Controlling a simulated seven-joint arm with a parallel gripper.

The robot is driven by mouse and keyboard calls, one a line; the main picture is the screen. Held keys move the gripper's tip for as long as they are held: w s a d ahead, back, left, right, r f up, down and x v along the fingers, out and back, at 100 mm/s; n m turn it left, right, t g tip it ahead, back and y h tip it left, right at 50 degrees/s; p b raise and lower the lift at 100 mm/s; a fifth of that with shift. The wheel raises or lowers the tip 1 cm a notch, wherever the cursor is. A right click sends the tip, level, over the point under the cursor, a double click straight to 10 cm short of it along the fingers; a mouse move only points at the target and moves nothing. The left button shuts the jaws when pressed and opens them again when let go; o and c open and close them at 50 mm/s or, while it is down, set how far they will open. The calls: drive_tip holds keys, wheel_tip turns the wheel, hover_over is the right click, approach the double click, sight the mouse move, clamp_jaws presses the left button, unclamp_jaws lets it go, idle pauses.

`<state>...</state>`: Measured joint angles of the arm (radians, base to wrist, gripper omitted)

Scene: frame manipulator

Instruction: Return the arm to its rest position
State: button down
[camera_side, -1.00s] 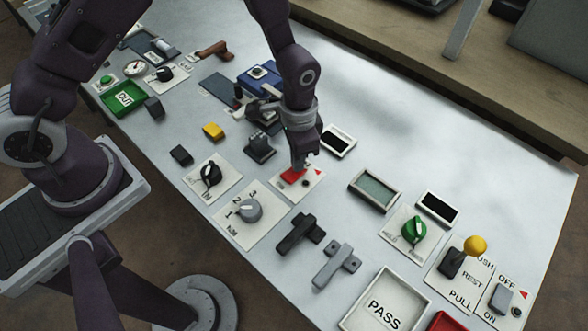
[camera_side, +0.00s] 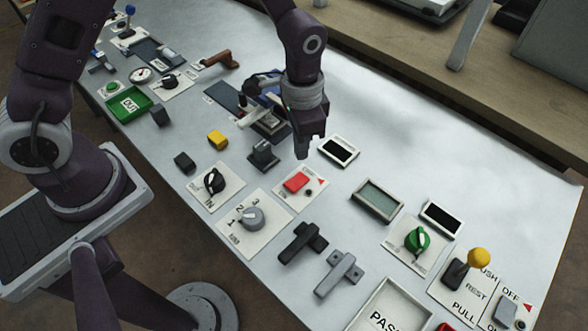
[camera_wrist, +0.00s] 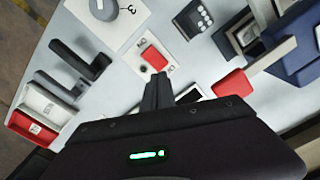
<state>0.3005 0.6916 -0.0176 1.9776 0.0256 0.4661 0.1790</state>
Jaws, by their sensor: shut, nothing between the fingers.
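My gripper (camera_side: 302,147) is shut and empty. In the side view it hangs above the panel, behind the red rocker switch (camera_side: 296,182) on its white plate, and apart from it. In the wrist view the closed fingers (camera_wrist: 158,88) point at the plate, with the red switch (camera_wrist: 154,57) just beyond their tips. My arm reaches over the panel from the upper part of the side view, bent downward at the wrist.
The grey panel (camera_side: 400,140) holds several controls: a grey rotary knob (camera_side: 251,218), a black knob (camera_side: 214,181), a green knob (camera_side: 417,239), a yellow-balled lever (camera_side: 480,259) and dark handles (camera_side: 303,242). A blue fixture (camera_side: 265,85) stands behind my gripper. The panel's right rear is clear.

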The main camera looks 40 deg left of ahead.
drive_tip(key=s+a+r+n+t, duration=0.2)
drive_tip(key=s+a+r, duration=0.15)
drive_tip(key=r, duration=0.65)
drive_tip(key=s+a+r+n+t, duration=0.1)
drive_tip(key=s+a+r, duration=0.25)
drive_tip(key=r, duration=0.55)
drive_tip(key=s+a+r+n+t, duration=0.1)
drive_tip(key=s+a+r, duration=0.1)
drive_tip(key=s, duration=0.4)
drive_tip(key=s+a+r+n+t, duration=0.1)
drive_tip(key=s+a+r, duration=0.1)
drive_tip(key=s, duration=0.4)
drive_tip(key=shift+r+n+t, duration=0.3)
drive_tip(key=shift+r+n, duration=0.1)
drive_tip(key=shift+s+a, duration=0.1)
